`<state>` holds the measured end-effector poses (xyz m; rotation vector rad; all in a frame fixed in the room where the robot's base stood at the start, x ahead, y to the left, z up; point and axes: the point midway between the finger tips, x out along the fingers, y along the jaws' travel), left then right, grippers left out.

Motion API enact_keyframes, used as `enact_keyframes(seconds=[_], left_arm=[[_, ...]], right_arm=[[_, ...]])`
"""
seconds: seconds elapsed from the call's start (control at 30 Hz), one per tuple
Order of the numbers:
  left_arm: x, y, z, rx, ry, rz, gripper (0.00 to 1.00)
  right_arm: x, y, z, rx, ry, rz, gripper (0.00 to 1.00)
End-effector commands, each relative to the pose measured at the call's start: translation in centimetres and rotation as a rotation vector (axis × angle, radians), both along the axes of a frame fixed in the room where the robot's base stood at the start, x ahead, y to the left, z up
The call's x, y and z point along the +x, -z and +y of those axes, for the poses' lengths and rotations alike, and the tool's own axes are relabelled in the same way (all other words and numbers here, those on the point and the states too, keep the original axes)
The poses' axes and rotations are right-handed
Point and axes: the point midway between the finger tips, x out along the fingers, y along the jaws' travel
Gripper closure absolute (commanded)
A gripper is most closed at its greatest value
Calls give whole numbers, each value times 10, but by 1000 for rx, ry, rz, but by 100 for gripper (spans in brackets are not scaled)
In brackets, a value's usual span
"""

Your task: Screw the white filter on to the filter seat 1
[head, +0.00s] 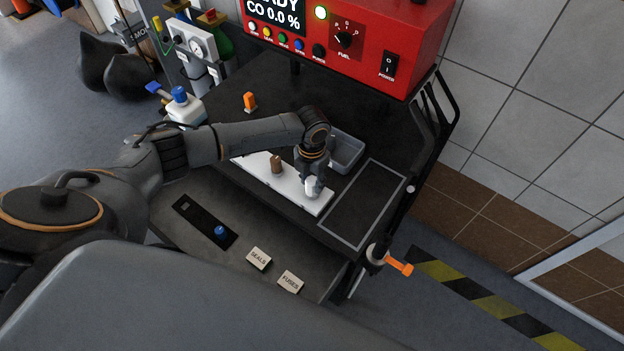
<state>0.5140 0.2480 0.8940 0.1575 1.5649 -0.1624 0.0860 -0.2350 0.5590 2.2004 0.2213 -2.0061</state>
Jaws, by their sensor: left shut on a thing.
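My left gripper (312,180) points down over the right end of a white plate (247,161) on the dark cart top. It is shut on the white filter (312,188), a small white piece low between its fingers. The filter is at or just above the plate; I cannot tell whether it touches. No filter seat shows clearly at that spot; the gripper and filter cover it. A brown cylinder (277,163) stands upright on the plate, left of my gripper. My right gripper is not in view.
A grey tray (347,151) lies behind my gripper, and an outlined empty area (365,205) is to its right. A red analyser (350,45) stands at the back. An orange piece (250,102) stands behind my forearm. The lower shelf holds a blue knob (219,231) and labelled blocks (259,258).

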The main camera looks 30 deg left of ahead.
Motion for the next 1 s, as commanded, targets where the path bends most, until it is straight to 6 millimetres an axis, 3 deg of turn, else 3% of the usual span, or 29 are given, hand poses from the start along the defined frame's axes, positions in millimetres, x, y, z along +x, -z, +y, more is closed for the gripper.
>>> enact_keyframes(seconds=[0.1,0.27,0.3,0.4,0.77,1.0], left_arm=[[-1,1,0,2,98,1,100],[-1,1,0,1,104,1,100],[-1,1,0,1,104,1,59],[-1,1,0,1,103,1,38],[0,-3,-1,0,100,0,38],[1,-41,0,-1,101,-4,38]], right_arm=[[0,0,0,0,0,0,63],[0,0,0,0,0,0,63],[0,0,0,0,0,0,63],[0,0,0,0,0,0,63],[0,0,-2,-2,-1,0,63],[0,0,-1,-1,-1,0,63]])
